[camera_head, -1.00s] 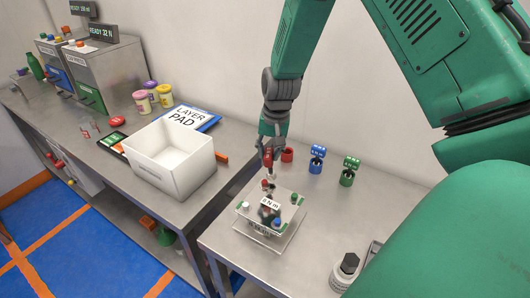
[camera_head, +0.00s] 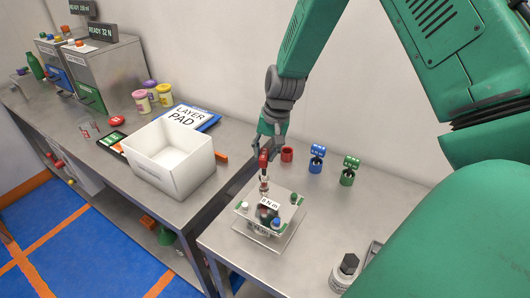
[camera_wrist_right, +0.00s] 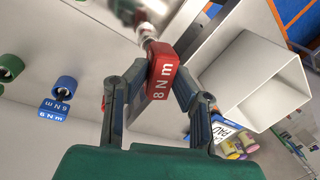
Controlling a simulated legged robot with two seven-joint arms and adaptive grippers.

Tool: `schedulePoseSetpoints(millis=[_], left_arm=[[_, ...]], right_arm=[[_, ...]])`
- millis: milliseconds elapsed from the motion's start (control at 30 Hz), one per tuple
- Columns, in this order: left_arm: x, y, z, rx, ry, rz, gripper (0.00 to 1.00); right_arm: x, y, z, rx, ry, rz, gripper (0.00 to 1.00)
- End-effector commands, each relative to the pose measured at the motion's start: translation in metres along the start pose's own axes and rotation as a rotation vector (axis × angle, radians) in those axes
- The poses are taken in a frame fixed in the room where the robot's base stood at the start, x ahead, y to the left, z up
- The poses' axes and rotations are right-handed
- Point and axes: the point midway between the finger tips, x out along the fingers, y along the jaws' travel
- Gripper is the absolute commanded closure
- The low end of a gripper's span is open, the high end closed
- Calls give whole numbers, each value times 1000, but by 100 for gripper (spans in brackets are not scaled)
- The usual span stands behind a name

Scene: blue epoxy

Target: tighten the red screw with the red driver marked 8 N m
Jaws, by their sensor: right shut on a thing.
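The red driver (camera_head: 264,160), with 8 N m on its red block (camera_wrist_right: 162,72) in the wrist view, is between the fingers of my right gripper (camera_head: 268,149). Its shaft points down at the back left of the clear plate fixture (camera_head: 262,236). The gripper is shut on the driver; its fingers also show in the wrist view (camera_wrist_right: 152,95). The red screw is not clearly visible; the driver tip covers that spot, and I cannot tell whether they touch. An 8 N m label (camera_head: 269,203) sits on the fixture. My left gripper is out of view.
Behind the fixture stand an empty red holder (camera_head: 287,154), a blue driver (camera_head: 317,158) and a green driver (camera_head: 349,170). A white box (camera_head: 170,160) is on the left bench. A dark-topped bottle (camera_head: 345,271) stands at the front right.

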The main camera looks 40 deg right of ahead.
Motion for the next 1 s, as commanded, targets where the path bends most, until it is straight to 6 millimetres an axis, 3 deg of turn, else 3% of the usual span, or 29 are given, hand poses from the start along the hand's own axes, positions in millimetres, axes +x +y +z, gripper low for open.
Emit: schedulePoseSetpoints(millis=[333,1000], left_arm=[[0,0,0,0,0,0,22],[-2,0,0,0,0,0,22]], right_arm=[[-2,-6,5,-1,0,-8,100],[-3,7,-4,2,-6,-8,100]])
